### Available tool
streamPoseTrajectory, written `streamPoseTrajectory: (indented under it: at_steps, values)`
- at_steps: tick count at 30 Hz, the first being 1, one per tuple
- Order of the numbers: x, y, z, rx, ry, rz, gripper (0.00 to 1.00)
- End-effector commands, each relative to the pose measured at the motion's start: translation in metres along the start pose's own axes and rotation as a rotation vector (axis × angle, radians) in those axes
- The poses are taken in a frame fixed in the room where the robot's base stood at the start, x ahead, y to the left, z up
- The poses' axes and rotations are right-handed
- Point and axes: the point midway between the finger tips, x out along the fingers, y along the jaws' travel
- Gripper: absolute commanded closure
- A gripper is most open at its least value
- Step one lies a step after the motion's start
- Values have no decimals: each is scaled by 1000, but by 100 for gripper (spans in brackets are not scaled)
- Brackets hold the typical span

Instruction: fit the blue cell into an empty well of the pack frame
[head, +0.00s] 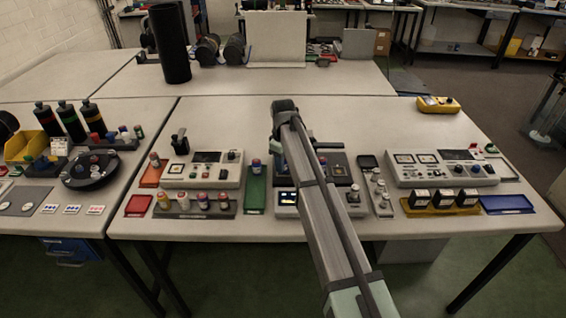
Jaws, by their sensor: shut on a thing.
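My arm reaches from the bottom right up to the middle of the bench, and its outer end sits over the instruments there. The arm hides my gripper's fingertips and anything between them. I cannot make out the blue cell in a grip. A dark frame (338,174), which looks like the pack frame, lies partly behind the arm, with small blue-topped pieces in or on it. Its wells are too small and covered to tell which are empty. A small cell with a bluish top (256,166) stands on the green tray (255,193), left of the arm.
A rack (195,213) of several cells and an orange tray (153,175) stand left. A grey meter box (440,170), a yellow tray (441,209) with black blocks and a blue tray (506,205) stand right.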

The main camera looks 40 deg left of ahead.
Motion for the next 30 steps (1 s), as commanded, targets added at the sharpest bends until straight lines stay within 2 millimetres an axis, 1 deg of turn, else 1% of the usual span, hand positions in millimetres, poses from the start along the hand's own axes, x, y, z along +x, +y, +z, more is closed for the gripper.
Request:
streamPoseTrajectory:
  at_steps: [7,8,10,11,18,22,26,30]
  values:
    - [6,0,0,0,0,0,97]
    - [6,0,0,0,0,0,62]
    - [5,0,0,0,0,0,55]
    - [5,0,0,0,0,0,54]
    - [5,0,0,0,0,0,54]
    - [-3,0,0,0,1,1,54]
    - [-21,0,0,0,1,1,54]
    - [-48,1,-1,0,2,2,54]
